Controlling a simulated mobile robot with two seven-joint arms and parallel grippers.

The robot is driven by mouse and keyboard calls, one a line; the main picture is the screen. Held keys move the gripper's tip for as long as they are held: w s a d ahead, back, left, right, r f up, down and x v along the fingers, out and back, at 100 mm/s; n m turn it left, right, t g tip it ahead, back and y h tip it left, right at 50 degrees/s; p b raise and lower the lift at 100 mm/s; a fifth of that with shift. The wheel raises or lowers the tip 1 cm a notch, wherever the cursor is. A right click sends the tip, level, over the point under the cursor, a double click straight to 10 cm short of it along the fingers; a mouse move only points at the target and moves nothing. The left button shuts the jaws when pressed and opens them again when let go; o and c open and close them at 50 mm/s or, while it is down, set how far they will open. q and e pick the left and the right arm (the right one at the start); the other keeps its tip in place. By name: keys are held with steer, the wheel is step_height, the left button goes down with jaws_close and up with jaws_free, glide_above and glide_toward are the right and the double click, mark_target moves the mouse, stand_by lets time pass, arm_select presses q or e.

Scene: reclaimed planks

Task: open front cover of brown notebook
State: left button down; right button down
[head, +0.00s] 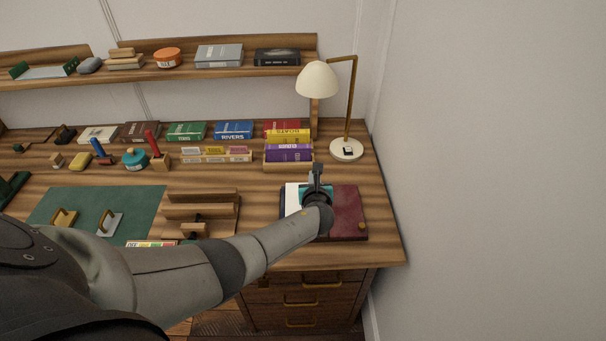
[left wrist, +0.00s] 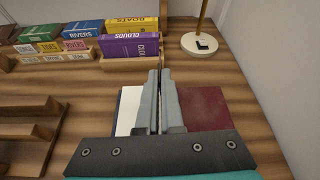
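A dark reddish-brown notebook (head: 348,209) lies near the right front of the desk, with a small gold spot near its front right corner. It also shows in the left wrist view (left wrist: 205,107). A white page-like surface (left wrist: 129,110) with a thin blue left edge lies left of it. My left gripper (head: 317,171) is over the line between the white and reddish-brown areas. In the left wrist view its fingers (left wrist: 161,78) are close together, apparently shut. They hide that line, so I cannot tell whether a cover edge is between them. My right gripper is not in view.
Behind are a book holder with purple (head: 289,153) and yellow books and a white lamp (head: 346,149). A wooden rack (head: 200,212) and green mat (head: 85,210) stand left. The wall is close right; some desk is clear right of the notebook.

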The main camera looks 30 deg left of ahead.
arm_select(q)
steer(key=w+d+f+m+g+y+b, duration=0.1)
steer(key=w+d+f+m+y+b, duration=0.1)
steer(key=d+b, duration=0.4)
steer(key=shift+w+m, duration=0.75)
steer(key=shift+m, duration=0.15)
steer(key=shift+d+f, duration=0.1)
steer(key=c, duration=1.3)
jaws_free()
steer(key=shift+c, duration=0.2)
